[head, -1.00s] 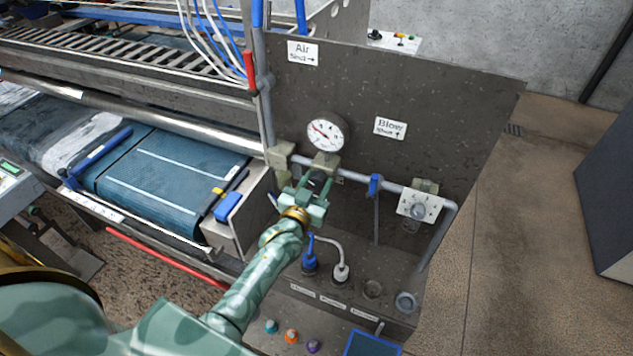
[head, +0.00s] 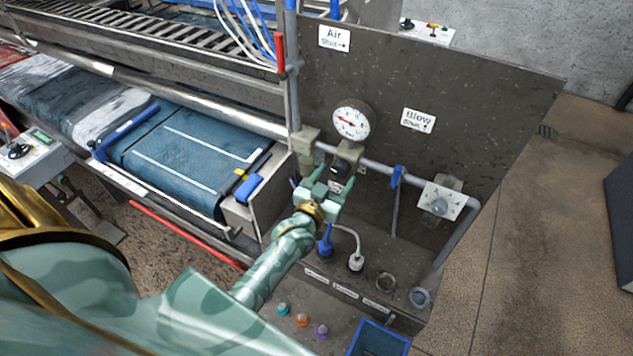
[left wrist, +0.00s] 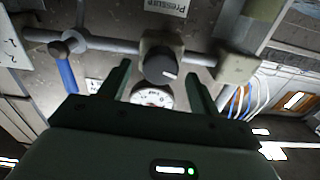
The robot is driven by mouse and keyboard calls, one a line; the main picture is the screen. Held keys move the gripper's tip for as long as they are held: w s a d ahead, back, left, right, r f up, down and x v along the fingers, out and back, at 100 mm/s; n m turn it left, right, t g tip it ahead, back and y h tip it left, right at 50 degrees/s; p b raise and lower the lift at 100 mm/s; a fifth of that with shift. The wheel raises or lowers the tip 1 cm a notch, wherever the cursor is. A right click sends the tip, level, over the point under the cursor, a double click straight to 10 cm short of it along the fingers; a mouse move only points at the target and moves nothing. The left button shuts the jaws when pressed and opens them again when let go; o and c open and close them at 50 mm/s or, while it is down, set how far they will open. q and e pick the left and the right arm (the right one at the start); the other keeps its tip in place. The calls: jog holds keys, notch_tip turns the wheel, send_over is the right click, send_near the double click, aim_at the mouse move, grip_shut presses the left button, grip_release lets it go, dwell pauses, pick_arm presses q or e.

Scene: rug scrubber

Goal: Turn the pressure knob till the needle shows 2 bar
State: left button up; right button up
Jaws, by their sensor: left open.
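The round white pressure gauge (head: 352,122) with a red needle is on the dark panel. The needle points left and slightly up; its figures are too small to read. The black pressure knob (head: 340,169) is below it on the grey pipe. In the left wrist view, the knob (left wrist: 160,67) carries a pale mark and the gauge (left wrist: 152,97) is partly hidden behind my gripper. My left gripper (head: 330,182) is open and empty in front of the knob. In the wrist view its fingers (left wrist: 158,72) appear on either side of the knob, without visible contact. My right gripper is not in view.
A blue valve lever (head: 396,178) and a white dial plate (head: 441,201) are on the pipe to the right. Blue and white plugs (head: 355,262) are below my gripper. The rug belt machine (head: 180,150) is at left; open floor (head: 530,230) is at right.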

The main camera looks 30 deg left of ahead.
pick_arm(q)
jog(key=s, duration=1.4)
jog(key=shift+d+b, duration=0.4)
jog(key=s+p, duration=0.2)
jog(key=s, duration=0.7)
jog(key=shift+d, duration=0.25)
jog(key=shift+w, duration=0.1)
